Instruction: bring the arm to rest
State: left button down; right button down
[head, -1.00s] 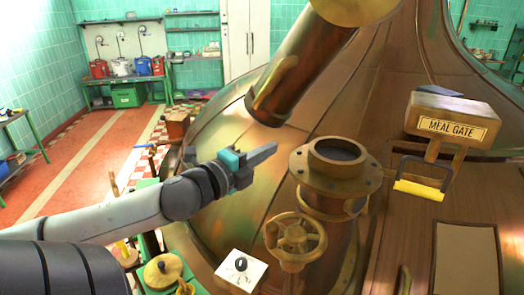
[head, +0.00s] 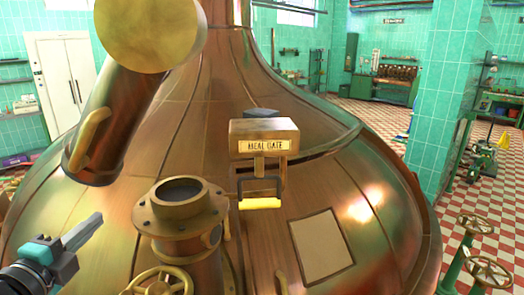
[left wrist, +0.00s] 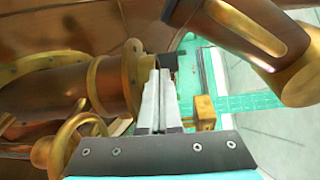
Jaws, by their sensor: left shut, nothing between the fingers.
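My left gripper (head: 84,232) is at the lower left of the head view, just left of the flanged copper pipe stub (head: 183,240). Its fingers are shut together with nothing between them. In the left wrist view the closed fingers (left wrist: 155,100) point away from the camera, with the pipe stub (left wrist: 115,88) to their left. Most of my left arm is out of the head view. My right gripper is not seen in either view.
The big copper kettle (head: 340,160) fills the middle. A handwheel (head: 160,282) is below the stub. A "MEAL GATE" box (head: 264,140) with a yellow-gripped handle (head: 260,203) is to the right.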

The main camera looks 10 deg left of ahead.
pick_arm(q)
jog(key=s+d+f+n+g+y, duration=0.1)
jog(key=s+f+n+g+y, duration=0.15)
jog(key=s+f+n, duration=0.4)
jog(key=s+d+f+n+g+y, duration=0.15)
jog(key=f+n+g, duration=0.25)
jog(key=f, duration=0.6)
jog(key=s+d+f+n+g+h, duration=0.3)
jog(key=s+d+f+g, duration=0.15)
jog(key=d, duration=0.55)
jog(key=s+d+f+n+g+h, duration=0.3)
jog(key=s+d+f, duration=0.25)
jog(key=d, duration=0.35)
notch_tip(320, 180, down, 33)
jog(key=s+g+b, duration=0.1)
jog(key=s+b, duration=0.2)
jog(key=b, duration=0.8)
jog(key=s+a+f+b, duration=0.1)
jog(key=s+f+b, duration=0.3)
jog(key=s+f, duration=0.3)
jog(key=s+a+f+g+b, duration=0.1)
jog(key=s+f+b, duration=0.3)
jog(key=s+f, duration=0.4)
notch_tip(320, 180, down, 7)
jog(key=shift+a+r+m+y, duration=0.1)
jog(key=shift+a+m+y, duration=0.35)
jog(key=shift+a, duration=0.2)
